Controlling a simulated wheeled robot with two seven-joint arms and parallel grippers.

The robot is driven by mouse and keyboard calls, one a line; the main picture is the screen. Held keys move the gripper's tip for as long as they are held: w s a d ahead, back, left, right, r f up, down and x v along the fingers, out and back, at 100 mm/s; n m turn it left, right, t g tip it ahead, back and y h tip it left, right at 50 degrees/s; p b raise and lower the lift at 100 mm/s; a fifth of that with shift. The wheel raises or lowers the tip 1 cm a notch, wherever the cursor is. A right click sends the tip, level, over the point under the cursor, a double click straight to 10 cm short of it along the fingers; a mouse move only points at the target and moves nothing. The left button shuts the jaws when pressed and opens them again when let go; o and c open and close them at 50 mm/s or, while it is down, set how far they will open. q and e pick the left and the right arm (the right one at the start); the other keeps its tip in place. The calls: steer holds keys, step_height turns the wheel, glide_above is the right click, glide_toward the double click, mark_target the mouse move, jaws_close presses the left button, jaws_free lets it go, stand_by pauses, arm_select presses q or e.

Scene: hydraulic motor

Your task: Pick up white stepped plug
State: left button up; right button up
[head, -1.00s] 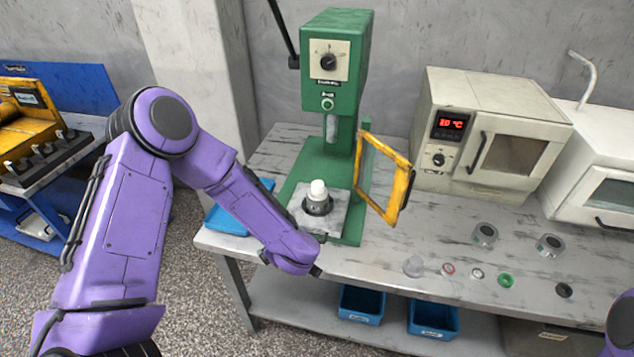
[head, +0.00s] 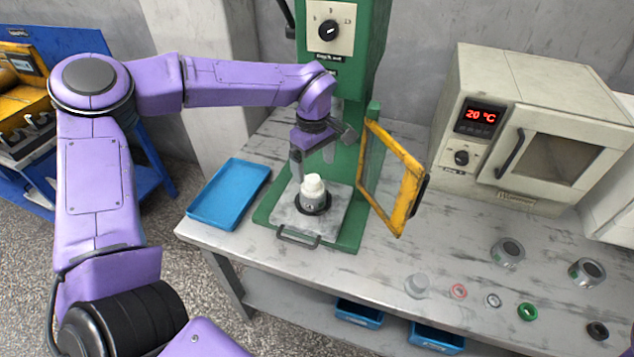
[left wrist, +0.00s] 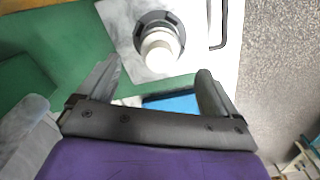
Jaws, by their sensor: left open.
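The white stepped plug (head: 314,187) stands upright in a dark ring-shaped holder (head: 301,206) on the plate of the green press. In the left wrist view the white plug (left wrist: 159,48) shows ahead of the fingers, apart from them. My left gripper (head: 312,163) is open and empty, just above and behind the plug, under the press head. Its two fingers (left wrist: 157,82) stand wide apart in the left wrist view. My right gripper is not in view.
The green press (head: 372,65) rises behind, with a yellow-framed guard (head: 409,200) open at the right. A blue tray (head: 229,192) lies left. A white oven (head: 540,120) stands right. Small rings and metal parts, including a green ring (head: 527,312), lie along the table's front right.

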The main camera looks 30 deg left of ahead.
mark_target(312, 178)
arm_select(q)
steer(key=shift+s+a+f+p, duration=0.15)
steer(key=shift+s+f+p, duration=0.25)
steer(key=shift+f, duration=0.4)
steer(key=f, duration=0.2)
steer(key=w+f+p, duration=0.1)
steer(key=f, duration=0.1)
steer(key=shift+w+a+f, duration=0.1)
steer(key=shift+f, duration=0.35)
steer(key=shift+s, duration=0.25)
steer(key=shift+c, duration=0.2)
steer(key=shift+w, duration=0.1)
steer(key=c, duration=1.1)
steer(key=shift+r, duration=0.2)
